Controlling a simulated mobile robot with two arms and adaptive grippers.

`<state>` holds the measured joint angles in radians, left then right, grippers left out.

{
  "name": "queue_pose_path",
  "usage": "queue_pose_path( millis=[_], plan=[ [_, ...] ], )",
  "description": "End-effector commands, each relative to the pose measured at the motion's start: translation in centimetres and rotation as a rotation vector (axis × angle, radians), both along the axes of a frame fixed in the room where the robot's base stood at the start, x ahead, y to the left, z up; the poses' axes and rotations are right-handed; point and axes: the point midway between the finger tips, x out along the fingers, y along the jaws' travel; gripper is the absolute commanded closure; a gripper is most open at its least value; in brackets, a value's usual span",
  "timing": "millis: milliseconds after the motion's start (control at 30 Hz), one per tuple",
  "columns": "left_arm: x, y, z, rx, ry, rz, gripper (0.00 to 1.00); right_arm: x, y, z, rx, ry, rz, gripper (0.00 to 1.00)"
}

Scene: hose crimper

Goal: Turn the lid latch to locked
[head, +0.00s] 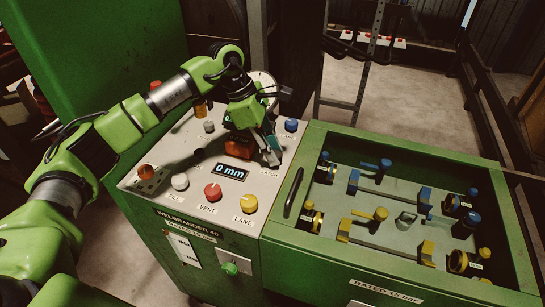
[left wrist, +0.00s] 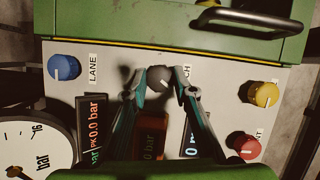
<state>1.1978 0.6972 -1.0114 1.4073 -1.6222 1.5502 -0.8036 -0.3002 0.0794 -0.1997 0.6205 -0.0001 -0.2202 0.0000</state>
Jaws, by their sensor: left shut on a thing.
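The lid latch is a dark round knob (left wrist: 158,79) on the grey control panel (left wrist: 225,68), beside a partly covered label ending in "CH". In the left wrist view my left gripper (left wrist: 161,84) has a fingertip on either side of the knob and is shut on it. In the head view the left gripper (head: 271,157) reaches down to the panel's right part and hides the knob. The knob's pointer direction is not clear. The green lid or box edge with a black handle (head: 293,193) lies just right of the panel. My right gripper is not in view.
A "0 mm" display (head: 231,172), a red knob (head: 213,192), a yellow knob (head: 247,203) and a white knob (head: 180,181) sit near the gripper. A blue knob (head: 291,125) is behind it.

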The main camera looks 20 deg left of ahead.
Motion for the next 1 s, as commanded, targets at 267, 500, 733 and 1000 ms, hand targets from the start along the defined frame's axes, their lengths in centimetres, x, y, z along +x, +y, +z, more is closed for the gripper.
queue_pose_path(
  millis=[267,500,733,1000],
  plan=[
    [0.3,-0.1,-0.1,-0.002,-0.002,-0.262,0.96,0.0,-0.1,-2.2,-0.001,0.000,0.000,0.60],
    [0.4,-0.1,0.0,-0.001,-0.001,-0.489,0.96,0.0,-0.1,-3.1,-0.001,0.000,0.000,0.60],
    [0.5,-0.2,0.1,0.001,-0.002,-0.692,0.96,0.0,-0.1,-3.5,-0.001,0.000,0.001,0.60],
    [0.6,-0.2,0.1,0.001,-0.001,-0.870,0.96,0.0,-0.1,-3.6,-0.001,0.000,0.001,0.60]
  ],
)
